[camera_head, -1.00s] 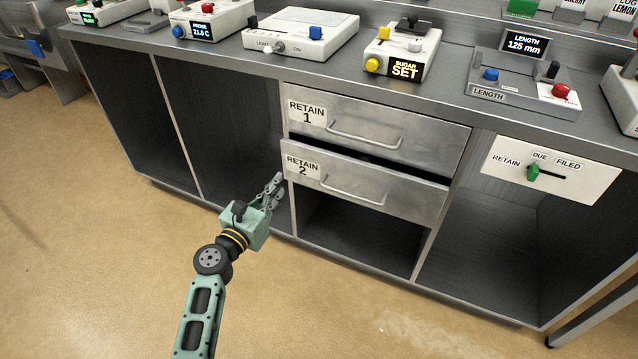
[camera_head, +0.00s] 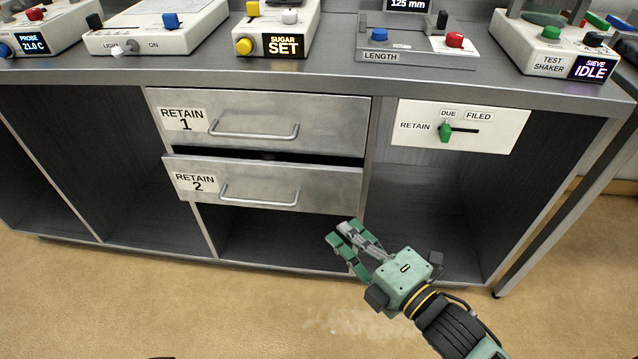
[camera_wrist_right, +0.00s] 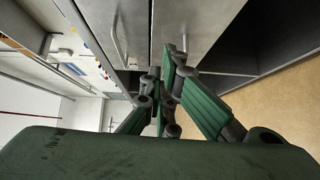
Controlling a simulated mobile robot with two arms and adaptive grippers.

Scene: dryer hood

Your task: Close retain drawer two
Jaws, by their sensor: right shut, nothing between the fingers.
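Retain drawer two (camera_head: 320,190) is a grey metal front with a bar handle (camera_head: 258,200) and a "RETAIN 2" label (camera_head: 196,184). It stands slightly out from the cabinet, with a dark gap above it. My right gripper (camera_head: 343,232) comes in from the lower right. It is shut and empty, its fingertips just below the right end of the drawer front in the head view. I cannot tell whether they touch it. In the right wrist view the fingers show close to the drawer front (camera_wrist_right: 203,22). My left gripper is not in view.
Retain drawer one (camera_head: 335,125) sits above and looks shut. A white plate with a green slider (camera_head: 446,132) is at right. Open bays lie beside and below the drawers. Lab devices, such as the sugar unit (camera_head: 275,35), stand on the counter. Floor in front is clear.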

